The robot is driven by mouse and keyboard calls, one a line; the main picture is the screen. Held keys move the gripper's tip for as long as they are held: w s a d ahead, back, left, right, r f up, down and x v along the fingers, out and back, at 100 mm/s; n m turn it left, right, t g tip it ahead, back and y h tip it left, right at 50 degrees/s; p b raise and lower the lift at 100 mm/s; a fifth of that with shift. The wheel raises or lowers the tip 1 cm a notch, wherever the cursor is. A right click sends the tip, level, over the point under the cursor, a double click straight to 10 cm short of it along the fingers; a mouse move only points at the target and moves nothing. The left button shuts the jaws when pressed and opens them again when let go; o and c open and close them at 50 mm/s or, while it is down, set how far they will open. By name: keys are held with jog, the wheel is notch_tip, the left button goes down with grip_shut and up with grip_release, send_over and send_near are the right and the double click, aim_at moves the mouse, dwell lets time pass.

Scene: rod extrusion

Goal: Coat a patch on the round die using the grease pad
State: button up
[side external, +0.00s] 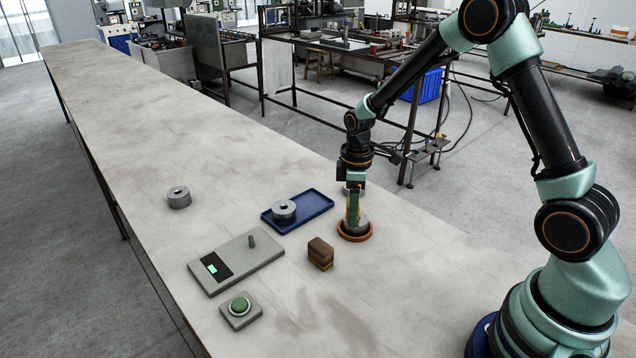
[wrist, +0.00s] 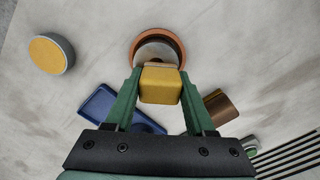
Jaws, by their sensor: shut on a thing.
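A round grey metal die (side external: 361,220) sits in a shallow orange-brown ring holder (side external: 342,236). In the wrist view, the die (wrist: 152,49) shows its dark, shiny top inside the holder (wrist: 180,42). My gripper (wrist: 160,78) is shut on a yellow block with a pale edge layer, apparently the grease pad (wrist: 160,87). In the side view, my gripper (side external: 353,212) points down at the die. The pad overlaps the die's near edge in the wrist view; I cannot tell whether they touch. The pad hides part of the die.
A blue tray (side external: 319,203) holds a grey ring piece (side external: 284,212). Another grey ring piece (side external: 178,198) stands alone. A brown block (side external: 320,252), a grey display panel (side external: 240,262) and a green button box (side external: 239,306) stand nearby. A yellow-topped round container (wrist: 50,54) shows at left in the wrist view.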

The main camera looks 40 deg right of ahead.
jog(key=shift+s+d, duration=0.55)
jog(key=shift+d, duration=0.3)
jog(key=shift+s+d, duration=0.5)
jog(key=shift+d, duration=0.35)
jog(key=shift+w+a, duration=0.55)
jog(key=shift+a, duration=0.35)
jog(key=shift+w+a, duration=0.55)
jog(key=shift+a, duration=0.3)
jog(key=shift+w+a, duration=0.55)
jog(key=shift+a, duration=0.35)
jog(key=shift+w+d, duration=0.15)
jog(key=shift+w, duration=0.15)
jog(key=shift+s+d, duration=0.55)
jog(key=shift+d, duration=0.4)
jog(key=shift+s+d, duration=0.6)
jog(key=shift+d, duration=0.3)
jog(key=shift+s+d, duration=0.55)
jog(key=shift+d, duration=0.4)
jog(key=shift+w+a, duration=0.55)
jog(key=shift+a, duration=0.35)
jog(key=shift+w+a, duration=0.55)
jog(key=shift+a, duration=0.35)
jog(key=shift+w+a, duration=0.55)
jog(key=shift+a, duration=0.35)
jog(key=shift+a+r, duration=0.1)
jog(key=shift+r, duration=0.15)
notch_tip(320, 180, up, 8)
jog(key=shift+f, duration=0.2)
